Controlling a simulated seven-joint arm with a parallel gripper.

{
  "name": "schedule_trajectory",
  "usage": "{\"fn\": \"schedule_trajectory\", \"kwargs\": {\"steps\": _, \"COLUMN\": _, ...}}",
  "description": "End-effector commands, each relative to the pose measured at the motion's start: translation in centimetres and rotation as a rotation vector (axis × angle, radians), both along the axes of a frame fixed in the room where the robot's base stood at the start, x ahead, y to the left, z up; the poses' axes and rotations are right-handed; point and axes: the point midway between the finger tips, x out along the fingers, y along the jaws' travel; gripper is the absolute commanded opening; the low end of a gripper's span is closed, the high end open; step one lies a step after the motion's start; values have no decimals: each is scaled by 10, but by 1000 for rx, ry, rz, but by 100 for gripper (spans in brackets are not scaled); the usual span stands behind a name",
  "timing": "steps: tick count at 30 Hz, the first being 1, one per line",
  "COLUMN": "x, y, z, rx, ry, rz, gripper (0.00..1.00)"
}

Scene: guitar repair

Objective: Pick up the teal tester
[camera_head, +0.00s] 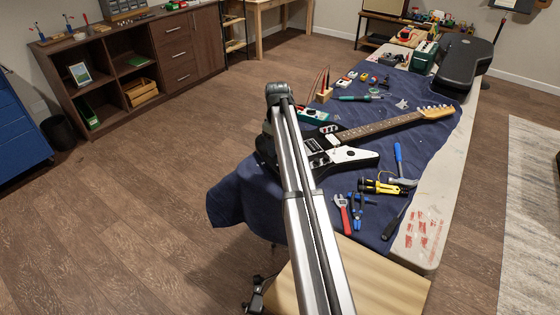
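A teal tester (316,115), a boxy device with a pale face, lies on the blue cloth (230,195) near the table's left edge, just beyond the guitar body. I see nothing held.
A black and white electric guitar (350,156) lies right beside the tester. A wooden holder with upright tools (324,94) stands behind it. The floor left of the table is clear.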

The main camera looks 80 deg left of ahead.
Motion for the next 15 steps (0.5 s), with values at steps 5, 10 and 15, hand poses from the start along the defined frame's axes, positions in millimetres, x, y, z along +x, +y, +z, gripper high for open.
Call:
{"fn": "schedule_trajectory", "kwargs": {"steps": 5, "x": 1, "y": 0, "z": -9, "rx": 0, "ry": 0, "rz": 0, "gripper": 54}}
{"fn": "schedule_trajectory", "kwargs": {"steps": 10, "x": 5, "y": 0, "z": -24, "rx": -1, "ry": 0, "rz": 0, "gripper": 54}}
{"fn": "schedule_trajectory", "kwargs": {"steps": 15, "x": 8, "y": 0, "z": -47, "rx": -1, "ry": 0, "rz": 0, "gripper": 54}}
